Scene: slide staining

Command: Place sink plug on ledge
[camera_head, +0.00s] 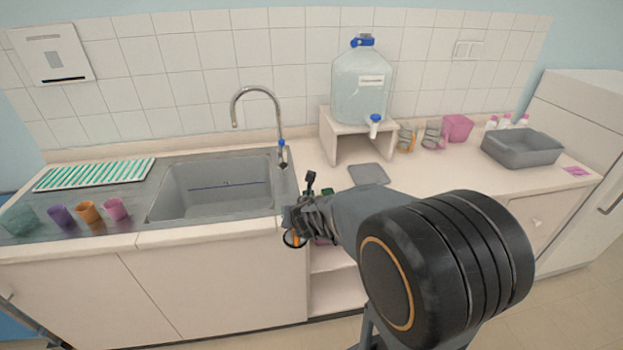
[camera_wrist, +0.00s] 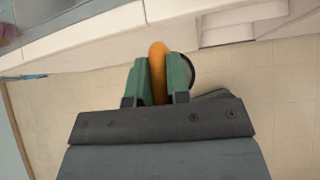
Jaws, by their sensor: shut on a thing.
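My gripper (camera_wrist: 159,78) is shut on the sink plug (camera_wrist: 158,62), whose orange part stands between the two green jaws. A dark round rim shows beside the right jaw in the wrist view. In the head view the plug (camera_head: 294,239) hangs at my gripper in front of the counter's front edge, right of the sink, partly hidden by the wrist. The grey sink basin (camera_head: 185,190) is empty apart from a thin dark line. A narrow ledge (camera_head: 215,147) runs along the tiled wall behind the sink.
Coloured cups (camera_head: 90,211) stand left of the sink beside a green-striped rack (camera_head: 95,174). A curved tap (camera_head: 256,89) rises behind the basin. A water tank (camera_head: 361,90) sits on a stand (camera_head: 330,148). A grey tub (camera_head: 522,147) is far right. The counter's right middle is mostly clear.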

